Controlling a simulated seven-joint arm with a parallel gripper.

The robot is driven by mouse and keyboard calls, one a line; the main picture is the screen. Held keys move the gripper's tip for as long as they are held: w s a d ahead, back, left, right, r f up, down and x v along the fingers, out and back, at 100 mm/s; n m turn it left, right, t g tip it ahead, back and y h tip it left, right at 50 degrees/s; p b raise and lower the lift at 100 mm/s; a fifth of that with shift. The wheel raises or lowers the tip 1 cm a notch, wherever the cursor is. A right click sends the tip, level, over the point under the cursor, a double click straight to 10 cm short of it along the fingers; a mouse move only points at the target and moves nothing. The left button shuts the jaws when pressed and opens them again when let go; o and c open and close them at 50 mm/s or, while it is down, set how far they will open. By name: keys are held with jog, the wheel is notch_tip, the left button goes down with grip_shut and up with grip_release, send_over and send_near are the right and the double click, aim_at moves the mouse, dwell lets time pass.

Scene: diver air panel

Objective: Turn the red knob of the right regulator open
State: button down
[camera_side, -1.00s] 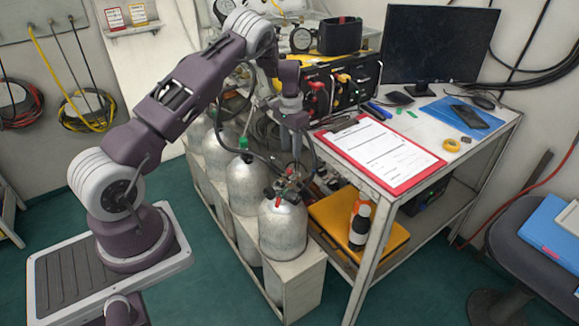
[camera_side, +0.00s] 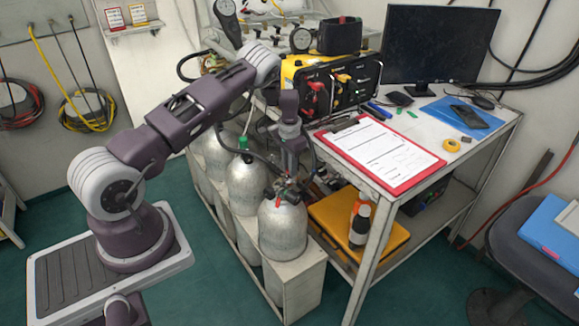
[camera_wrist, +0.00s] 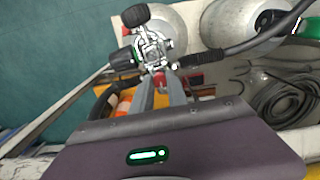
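The right regulator (camera_side: 287,191) sits on top of the front grey cylinder (camera_side: 283,228) in the side view. In the wrist view, this metal regulator (camera_wrist: 151,47) has black knobs at its top and left, and a black hose to the right. Its red knob (camera_wrist: 160,79) shows as a small red patch at the near end. My gripper (camera_side: 291,178) points down at the regulator from above. In the wrist view, its grey fingers (camera_wrist: 161,92) lie on either side of the red knob. I cannot tell whether they touch it. In the side view my gripper mostly hides the knob.
Several more cylinders stand in the rack behind, one with a green valve (camera_side: 243,143). The white bench (camera_side: 440,165) with the red clipboard (camera_side: 380,155) and the black-and-yellow air panel (camera_side: 330,82) is close on the right. A yellow case (camera_side: 360,222) lies on the lower shelf.

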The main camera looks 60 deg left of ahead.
jog(key=shift+n, duration=0.4)
jog(key=n, duration=0.6)
jog(key=shift+n, duration=0.3)
jog(key=n, duration=0.6)
jog(key=shift+n, duration=0.6)
jog(key=c, duration=1.3)
grip_release()
